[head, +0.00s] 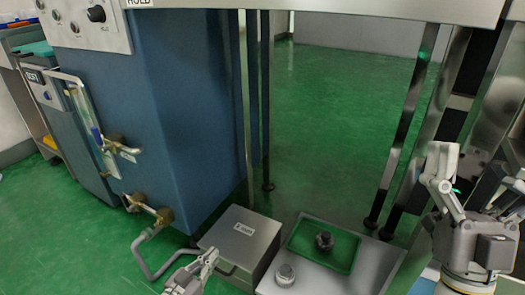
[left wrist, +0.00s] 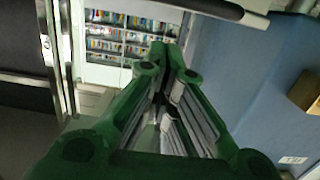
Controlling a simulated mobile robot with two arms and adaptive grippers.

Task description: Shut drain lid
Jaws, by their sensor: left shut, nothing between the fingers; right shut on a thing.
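A low grey metal box (head: 243,234) with a small label on its flat top stands on the floor at bottom centre in the head view. Its top lies flat; I cannot tell for sure whether this is the drain lid. My left gripper (head: 209,258) is shut and empty, close to the box's left front side. In the left wrist view its green fingers (left wrist: 172,62) meet. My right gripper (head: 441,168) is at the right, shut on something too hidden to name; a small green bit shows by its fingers.
A blue cabinet (head: 165,120) with brass valves (head: 147,208) and a bent grey pipe (head: 150,262) stands left of the box. Right of the box is a metal unit with a green panel (head: 340,257), a dark knob (head: 325,240) and a grey knob (head: 285,274). Metal legs stand behind.

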